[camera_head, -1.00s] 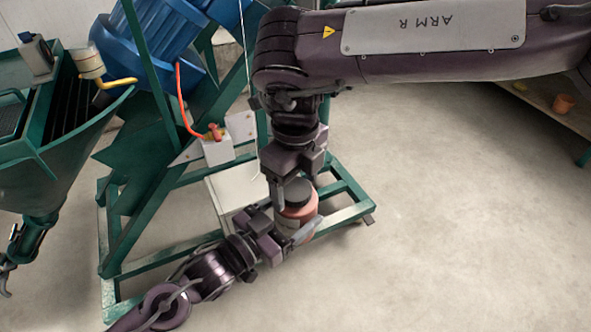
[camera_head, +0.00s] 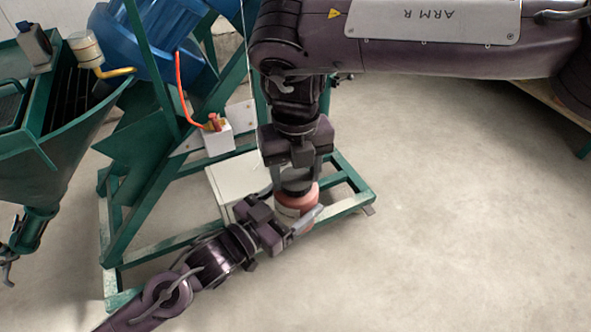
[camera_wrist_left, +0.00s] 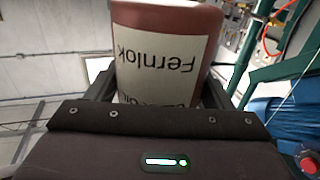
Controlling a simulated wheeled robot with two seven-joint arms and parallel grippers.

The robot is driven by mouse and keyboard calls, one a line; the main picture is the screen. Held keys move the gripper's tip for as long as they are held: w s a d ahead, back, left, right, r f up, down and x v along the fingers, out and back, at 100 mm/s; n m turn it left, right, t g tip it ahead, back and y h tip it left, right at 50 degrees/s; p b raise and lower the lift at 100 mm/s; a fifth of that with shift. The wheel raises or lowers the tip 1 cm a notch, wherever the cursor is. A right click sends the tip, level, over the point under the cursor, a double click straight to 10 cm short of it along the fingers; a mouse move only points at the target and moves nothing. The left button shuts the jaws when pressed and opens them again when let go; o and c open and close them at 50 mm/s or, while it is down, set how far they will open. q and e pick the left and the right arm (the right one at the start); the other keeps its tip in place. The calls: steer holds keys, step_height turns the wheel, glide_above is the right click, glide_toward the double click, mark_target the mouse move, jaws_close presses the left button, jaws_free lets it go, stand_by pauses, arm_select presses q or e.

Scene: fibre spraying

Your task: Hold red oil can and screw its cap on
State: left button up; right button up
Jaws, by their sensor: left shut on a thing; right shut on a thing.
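The red oil can (camera_head: 301,197) with a pale label is upright, held above the floor in front of the green frame. It also shows upside down in the left wrist view (camera_wrist_left: 167,45), with its label readable as "Fernlok". My left gripper (camera_head: 287,207) is shut around the can's body from the left. The dark cap (camera_head: 296,186) sits at the top of the can. My right gripper (camera_head: 299,176) points straight down, shut on the cap, with a finger on each side. Whether the cap is fully seated is hidden.
A green steel frame (camera_head: 352,184) with a white box (camera_head: 232,178) stands just behind the can. A blue motor (camera_head: 165,35) and a green hopper (camera_head: 60,140) are at the left. The concrete floor (camera_head: 460,220) at the right is clear.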

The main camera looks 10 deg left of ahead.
steer(key=m, duration=0.9)
steer(key=shift+d+m, duration=0.1)
steer(key=shift+m, duration=0.2)
steer(key=m, duration=0.8)
steer(key=o, duration=1.2)
steer(key=shift+c, duration=0.2)
step_height(320, 180, up, 12)
